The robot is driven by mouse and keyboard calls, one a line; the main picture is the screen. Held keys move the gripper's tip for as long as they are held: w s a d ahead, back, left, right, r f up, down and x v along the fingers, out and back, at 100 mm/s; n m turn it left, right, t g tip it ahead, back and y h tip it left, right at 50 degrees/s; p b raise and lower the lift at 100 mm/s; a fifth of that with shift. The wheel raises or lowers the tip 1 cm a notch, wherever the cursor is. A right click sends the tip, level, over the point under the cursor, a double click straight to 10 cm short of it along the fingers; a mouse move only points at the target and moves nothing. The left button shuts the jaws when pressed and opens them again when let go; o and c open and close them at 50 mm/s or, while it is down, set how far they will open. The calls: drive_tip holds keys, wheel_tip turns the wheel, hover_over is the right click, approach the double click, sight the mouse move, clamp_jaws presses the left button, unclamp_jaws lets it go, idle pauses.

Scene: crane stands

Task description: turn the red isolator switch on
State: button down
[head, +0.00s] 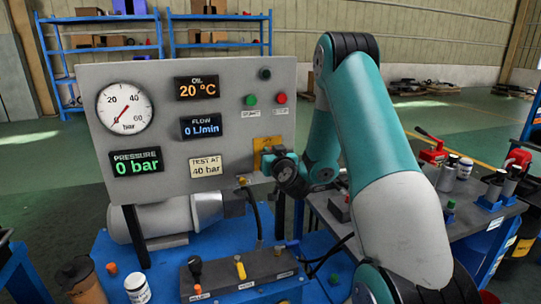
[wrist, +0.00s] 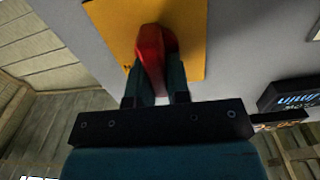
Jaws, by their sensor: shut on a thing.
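The red isolator switch handle (wrist: 151,50) sits on a yellow plate (wrist: 187,35) in the wrist view. My gripper (wrist: 155,80) is shut on the red handle, with one finger on each side of it. In the head view the yellow plate (head: 267,146) is at the lower right of the grey panel (head: 228,135). My gripper (head: 268,160) reaches the plate there and hides the red handle. The switch's position marks are mostly hidden, so I cannot tell whether it is on or off.
The panel carries a dial gauge (head: 126,107), a pressure display (head: 136,163) reading 0 bar, and green (head: 251,99) and red (head: 281,97) buttons. A lever box (head: 240,274) stands below. A bench (head: 470,215) with parts is at the right.

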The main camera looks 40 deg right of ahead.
drive_tip(key=m, duration=0.2)
drive_tip(key=m+b, duration=0.1)
drive_tip(key=m, duration=0.1)
drive_tip(key=shift+s+d+m, duration=0.2)
drive_tip(key=shift+d+m, duration=0.1)
drive_tip(key=shift+d, duration=0.05)
drive_tip(key=shift+s+d+f+m+b, duration=0.15)
drive_tip(key=shift+f+m+b, duration=0.1)
drive_tip(key=shift+m, duration=1.9)
drive_tip(key=shift+d+f+m+b, duration=0.15)
drive_tip(key=shift+f+m, duration=0.15)
drive_tip(key=shift+m, duration=1.8)
drive_tip(key=shift+s+d+f+m+b, duration=0.15)
drive_tip(key=shift+f+m+b, duration=0.1)
drive_tip(key=shift+m, duration=1.9)
drive_tip(key=shift+w, duration=0.1)
drive_tip(key=c, duration=1.1)
unclamp_jaws()
drive_tip(key=shift+a, duration=0.1)
